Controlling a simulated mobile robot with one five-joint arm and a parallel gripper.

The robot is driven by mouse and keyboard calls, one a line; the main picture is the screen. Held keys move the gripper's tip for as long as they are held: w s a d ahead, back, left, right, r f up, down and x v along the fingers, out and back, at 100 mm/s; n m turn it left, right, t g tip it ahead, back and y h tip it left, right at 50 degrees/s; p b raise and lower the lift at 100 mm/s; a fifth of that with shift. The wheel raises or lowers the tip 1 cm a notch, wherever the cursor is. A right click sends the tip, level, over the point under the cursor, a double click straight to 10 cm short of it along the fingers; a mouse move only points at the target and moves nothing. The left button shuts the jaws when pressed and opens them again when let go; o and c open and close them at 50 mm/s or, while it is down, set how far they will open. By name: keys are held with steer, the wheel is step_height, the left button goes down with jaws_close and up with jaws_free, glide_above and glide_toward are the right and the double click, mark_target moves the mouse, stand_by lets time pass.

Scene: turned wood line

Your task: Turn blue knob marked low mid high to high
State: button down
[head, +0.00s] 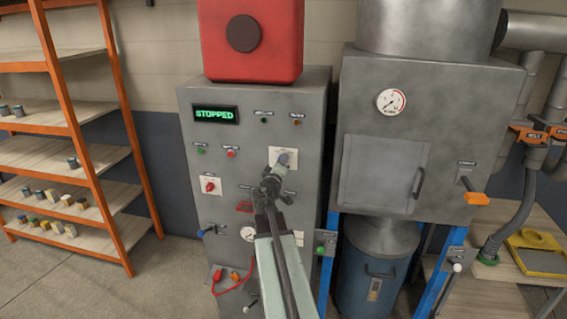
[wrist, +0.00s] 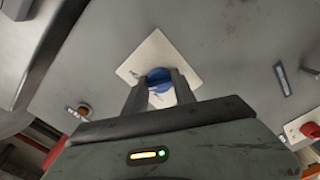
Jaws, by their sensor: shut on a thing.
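The blue knob (wrist: 159,80) sits on a white square plate (wrist: 152,52) on the grey cabinet front. In the wrist view my gripper (wrist: 158,88) has one finger on each side of the knob and is shut on it. The plate's low, mid and high marks cannot be read, and the knob's pointer setting cannot be told. In the head view my gripper (head: 274,172) reaches the white plate (head: 290,156) at the upper right of the cabinet, and it covers most of the knob.
The grey cabinet (head: 225,145) has a green display (head: 215,114) reading STOPPED. A red knob (head: 210,186) on a white plate sits to the left of my arm. A dust collector (head: 425,140) stands close on the right, and an orange shelf (head: 70,120) stands at the left.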

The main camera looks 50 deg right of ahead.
steer(key=shift+a+m, duration=0.1)
steer(key=shift+m, duration=1.4)
steer(key=c, duration=1)
jaws_free()
steer(key=shift+w+f, duration=0.1)
